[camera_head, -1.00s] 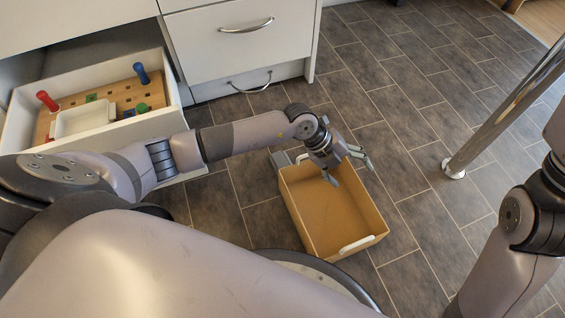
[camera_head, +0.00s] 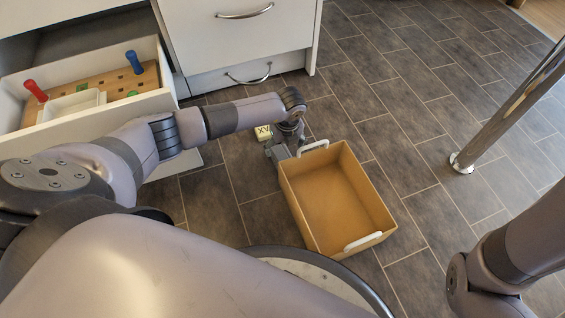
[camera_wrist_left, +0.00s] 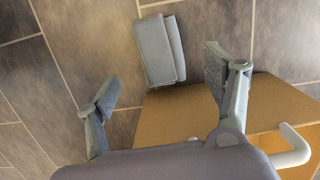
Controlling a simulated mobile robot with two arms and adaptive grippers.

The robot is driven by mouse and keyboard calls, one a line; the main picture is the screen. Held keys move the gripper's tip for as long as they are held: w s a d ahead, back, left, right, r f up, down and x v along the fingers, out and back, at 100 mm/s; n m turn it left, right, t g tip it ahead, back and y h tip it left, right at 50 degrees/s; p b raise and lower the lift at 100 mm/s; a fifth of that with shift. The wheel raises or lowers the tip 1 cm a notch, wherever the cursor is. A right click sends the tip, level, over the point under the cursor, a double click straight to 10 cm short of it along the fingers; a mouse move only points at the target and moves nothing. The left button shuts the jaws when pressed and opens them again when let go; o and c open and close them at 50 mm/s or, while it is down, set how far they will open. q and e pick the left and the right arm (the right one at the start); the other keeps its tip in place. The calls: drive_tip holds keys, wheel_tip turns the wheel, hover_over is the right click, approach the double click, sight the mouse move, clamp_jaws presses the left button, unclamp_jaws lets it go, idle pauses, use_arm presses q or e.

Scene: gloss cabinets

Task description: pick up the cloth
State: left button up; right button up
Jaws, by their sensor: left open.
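A folded grey cloth (camera_wrist_left: 160,50) lies on the tiled floor beside the tan bin, in the upper middle of the left wrist view. In the head view, my left gripper and wrist largely cover that spot. My left gripper (camera_wrist_left: 160,78) is open and empty, its fingers spread to either side below the cloth in the wrist view. In the head view, the left gripper (camera_head: 284,150) points down at the bin's far left corner. The gap to the cloth is hard to judge. My right arm shows at the right edge, but its gripper is out of view.
The tan bin (camera_head: 335,198) with white handles stands empty on the floor. A small pale box (camera_head: 263,132) sits behind my left wrist. An open drawer (camera_head: 140,104) holds a pegboard and white tray. A metal pole (camera_head: 510,92) stands at right. Floor between is clear.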

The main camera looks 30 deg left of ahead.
sight(282, 155)
use_arm(q)
wheel_tip(282, 155, down, 2)
drive_tip(key=shift+w+f+b, duration=0.1)
drive_tip(key=shift+b, duration=0.2)
drive_tip(key=f+b, duration=0.1)
drive_tip(key=f, duration=0.1)
drive_tip(key=f+b, duration=0.3)
drive_tip(key=shift+w+a+f, duration=0.25)
drive_tip(key=shift+a+f, duration=0.05)
drive_tip(key=shift+a, duration=0.1)
drive_tip(key=shift+r, duration=0.15)
drive_tip(key=shift+c, duration=0.5)
drive_tip(key=c, duration=1.1)
drive_tip(key=shift+r, duration=0.1)
